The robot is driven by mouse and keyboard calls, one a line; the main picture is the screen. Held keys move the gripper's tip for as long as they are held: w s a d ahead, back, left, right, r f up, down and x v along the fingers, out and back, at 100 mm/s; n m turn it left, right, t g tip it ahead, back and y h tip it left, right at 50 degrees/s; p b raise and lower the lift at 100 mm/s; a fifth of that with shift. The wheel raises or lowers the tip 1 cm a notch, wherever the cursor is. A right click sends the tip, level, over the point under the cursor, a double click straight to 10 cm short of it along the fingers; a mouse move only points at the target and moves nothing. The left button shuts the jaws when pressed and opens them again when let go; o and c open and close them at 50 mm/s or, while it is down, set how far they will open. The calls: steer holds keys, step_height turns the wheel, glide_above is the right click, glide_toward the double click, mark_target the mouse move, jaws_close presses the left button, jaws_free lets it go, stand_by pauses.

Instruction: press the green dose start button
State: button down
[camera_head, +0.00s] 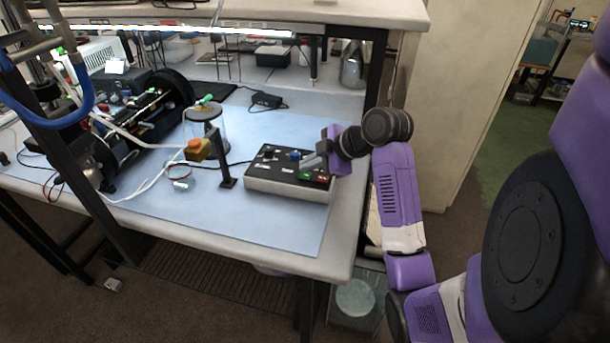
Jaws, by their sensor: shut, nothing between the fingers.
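A control box (283,189) with a black top and pale sides sits near the right edge of the bench. A green button (305,176) shows near the right side of its top, beside a red one (321,179). A blue knob (294,155) stands farther back on the box. My gripper (308,163) is shut and empty, reaching in from the right with its tips low over the box, close behind the green button. I cannot tell whether the tips touch the box. My purple arm comes from the right.
The bench (300,226) has a pale blue mat with clear room in front of the box. A small black box (266,100) with a cable lies behind. A shelf (240,14) overhangs the back.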

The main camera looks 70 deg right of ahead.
mark_target(308, 176)
steer(key=shift+f, duration=0.35)
steer(key=shift+f+b, duration=0.35)
steer(key=shift+b, duration=0.15)
stand_by(0.4)
steer(key=shift+r, duration=0.1)
steer(key=shift+r+p, duration=0.6)
steer(key=shift+r, duration=0.1)
step_height(308, 176, up, 5)
steer(key=p, duration=0.4)
stand_by(0.4)
stand_by(0.6)
